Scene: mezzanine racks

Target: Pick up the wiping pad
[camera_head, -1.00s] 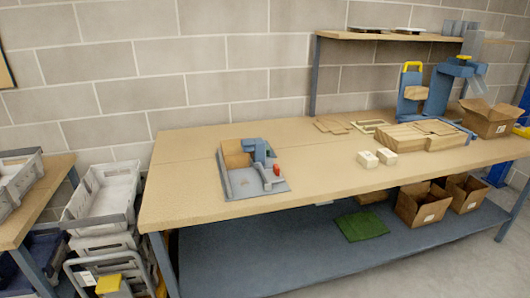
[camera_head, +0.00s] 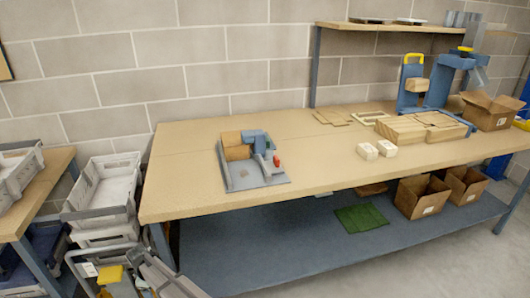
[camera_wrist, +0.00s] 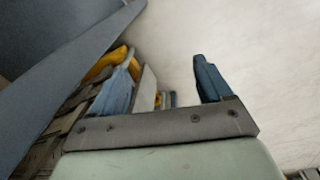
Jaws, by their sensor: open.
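I cannot pick out the wiping pad for certain. A flat green mat-like piece (camera_head: 362,219) lies on the lower shelf under the bench, and it may be the pad. A grey tray (camera_head: 253,174) on the bench top holds a tan block, blue pieces and a small red item. My gripper (camera_wrist: 165,80) shows in the wrist view with its two blue fingers apart. No object is clearly held between them. A grey part, probably of my arm, shows at the bottom left of the head view, well away from the green piece and the tray.
The bench top (camera_head: 200,140) is clear around the tray. Two pale blocks (camera_head: 376,150) and wooden boards (camera_head: 420,127) lie to the right. Cardboard boxes (camera_head: 420,198) stand on the lower shelf. Grey crates (camera_head: 100,190) stand left of the bench.

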